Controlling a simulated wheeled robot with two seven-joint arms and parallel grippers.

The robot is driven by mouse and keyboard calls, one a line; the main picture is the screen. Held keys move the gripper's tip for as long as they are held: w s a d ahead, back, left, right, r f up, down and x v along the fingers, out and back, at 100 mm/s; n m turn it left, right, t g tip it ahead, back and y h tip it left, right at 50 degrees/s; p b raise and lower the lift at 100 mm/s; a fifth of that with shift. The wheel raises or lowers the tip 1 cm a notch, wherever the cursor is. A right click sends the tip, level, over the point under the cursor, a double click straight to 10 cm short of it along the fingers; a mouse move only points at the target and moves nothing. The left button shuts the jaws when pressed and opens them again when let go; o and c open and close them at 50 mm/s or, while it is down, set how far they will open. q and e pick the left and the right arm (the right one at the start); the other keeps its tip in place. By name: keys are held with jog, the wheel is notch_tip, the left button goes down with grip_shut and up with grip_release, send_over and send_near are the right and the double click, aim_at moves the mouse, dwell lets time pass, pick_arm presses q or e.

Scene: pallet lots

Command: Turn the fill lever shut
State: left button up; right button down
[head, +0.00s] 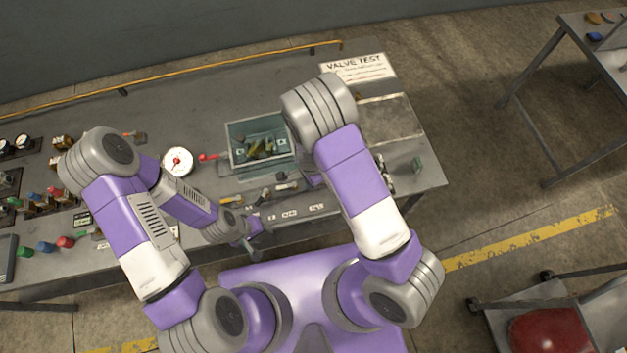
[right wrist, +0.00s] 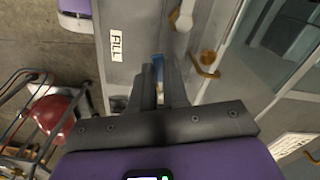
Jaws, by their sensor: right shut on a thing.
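In the right wrist view, my right gripper (right wrist: 160,88) is shut on the blue end of the fill lever (right wrist: 158,62). The fingers hide much of the lever. A white FILL label (right wrist: 116,44) sits on the grey bench to the left of the fingers. In the head view my right arm covers the lever and most of the right gripper. My left gripper (head: 251,243) hangs by the bench's front edge, apart from the lever; its fingers are too small to tell open from shut.
A glass tank (head: 234,128) with small parts inside stands on the bench, with a round gauge (head: 178,161) and a red-ended lever (head: 208,157) to its left. A VALVE TEST sign (head: 357,68) lies behind. In the wrist view, a yellow fitting (right wrist: 207,64) is right of the fingers.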

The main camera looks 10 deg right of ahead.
jog(key=shift+w+a+m+p, duration=0.1)
jog(key=shift+w+m+p, duration=0.25)
jog(key=shift+m, duration=0.65)
jog(key=shift+w+a+m+p, duration=0.1)
jog(key=shift+w+m+p, duration=0.25)
jog(key=shift+m, duration=0.65)
jog(key=c, duration=1.1)
grip_release()
